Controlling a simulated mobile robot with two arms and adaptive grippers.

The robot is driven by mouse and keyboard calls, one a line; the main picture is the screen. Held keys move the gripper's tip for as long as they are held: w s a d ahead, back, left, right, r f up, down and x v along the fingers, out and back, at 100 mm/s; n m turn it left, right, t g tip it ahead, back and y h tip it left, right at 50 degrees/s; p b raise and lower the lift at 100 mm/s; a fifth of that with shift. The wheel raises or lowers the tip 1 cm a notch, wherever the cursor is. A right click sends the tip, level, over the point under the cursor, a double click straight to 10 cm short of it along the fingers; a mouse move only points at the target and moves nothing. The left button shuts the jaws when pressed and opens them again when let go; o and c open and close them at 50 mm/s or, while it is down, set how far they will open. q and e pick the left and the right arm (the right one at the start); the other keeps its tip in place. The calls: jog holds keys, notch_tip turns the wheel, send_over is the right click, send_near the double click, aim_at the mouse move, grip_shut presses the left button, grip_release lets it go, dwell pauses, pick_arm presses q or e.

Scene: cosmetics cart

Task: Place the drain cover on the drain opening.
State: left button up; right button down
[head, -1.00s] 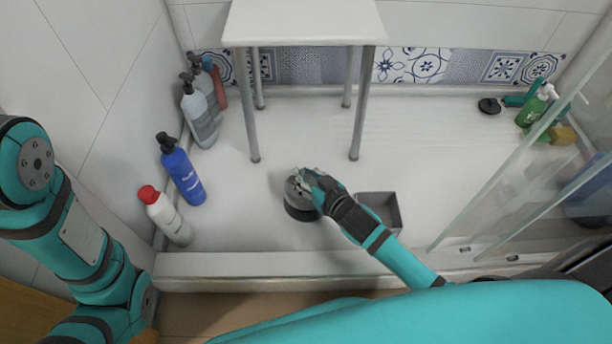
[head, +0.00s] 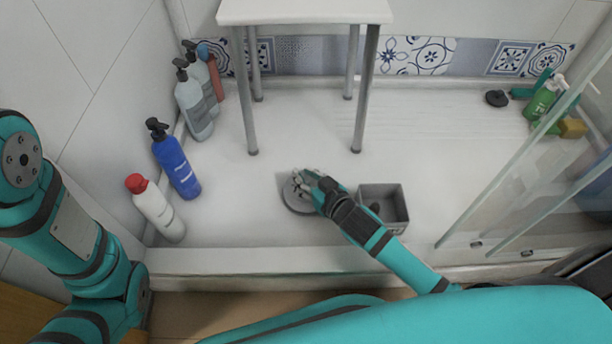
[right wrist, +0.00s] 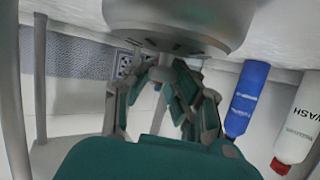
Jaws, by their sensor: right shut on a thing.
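The drain cover (head: 296,197) is a round grey metal piece low over the shower floor, left of the grey box. My right gripper (head: 306,180) is above it and shut on its small knob. In the right wrist view the cover (right wrist: 180,22) fills the top, with slots near its knob, and the fingers (right wrist: 165,75) close around that knob. The drain opening is not visible; the cover and gripper hide the floor beneath them. I cannot tell whether the cover touches the floor. My left arm is at the left edge, its gripper out of view.
A grey box (head: 398,207) with something dark inside stands close right of my right gripper. A white stool (head: 304,12) stands behind. A blue bottle (head: 177,166) and a white red-capped bottle (head: 157,212) line the left. Glass panels (head: 520,165) stand at right.

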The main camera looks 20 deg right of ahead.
jog(key=shift+f, duration=0.55)
jog(key=c, duration=1.1)
grip_release()
